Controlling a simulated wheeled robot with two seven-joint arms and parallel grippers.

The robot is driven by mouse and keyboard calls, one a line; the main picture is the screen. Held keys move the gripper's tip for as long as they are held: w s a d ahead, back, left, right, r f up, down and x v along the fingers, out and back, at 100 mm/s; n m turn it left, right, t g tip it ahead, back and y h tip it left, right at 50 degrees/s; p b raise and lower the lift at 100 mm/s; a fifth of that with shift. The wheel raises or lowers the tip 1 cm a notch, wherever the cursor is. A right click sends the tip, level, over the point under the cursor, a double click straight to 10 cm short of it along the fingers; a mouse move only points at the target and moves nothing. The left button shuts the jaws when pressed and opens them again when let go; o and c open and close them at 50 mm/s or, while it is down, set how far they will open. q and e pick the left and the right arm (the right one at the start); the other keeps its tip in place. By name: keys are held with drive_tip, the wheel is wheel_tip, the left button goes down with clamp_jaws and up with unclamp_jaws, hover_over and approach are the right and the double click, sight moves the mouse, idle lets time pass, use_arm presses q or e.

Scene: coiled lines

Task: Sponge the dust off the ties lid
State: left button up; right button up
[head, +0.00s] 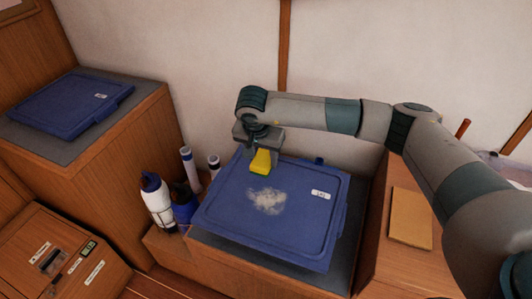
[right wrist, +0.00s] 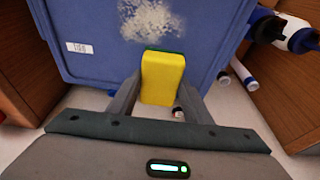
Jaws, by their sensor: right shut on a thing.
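The blue lid (head: 290,228) with a small white label lies on a box on a low wooden stand, right of centre in the head view. A pale patch of dust (head: 268,201) lies near the lid's middle. My right gripper (head: 260,150) is shut on a yellow sponge (head: 261,161) with a green face. The sponge is near the lid's back edge, behind the dust. In the right wrist view the sponge (right wrist: 162,77) sits between the fingers, with the dust (right wrist: 152,20) just beyond it. I cannot tell whether the sponge touches the lid. My left gripper is not in view.
Another blue lid (head: 72,103) lies on a wooden cabinet at the left. White and blue bottles (head: 158,198) stand close to the lid's left side. A tan board (head: 411,217) lies on the wooden surface at the right. A pale wall (head: 190,60) rises behind.

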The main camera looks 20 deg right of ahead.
drive_tip(key=shift+w+f, duration=0.2)
drive_tip(key=shift+f, duration=0.15)
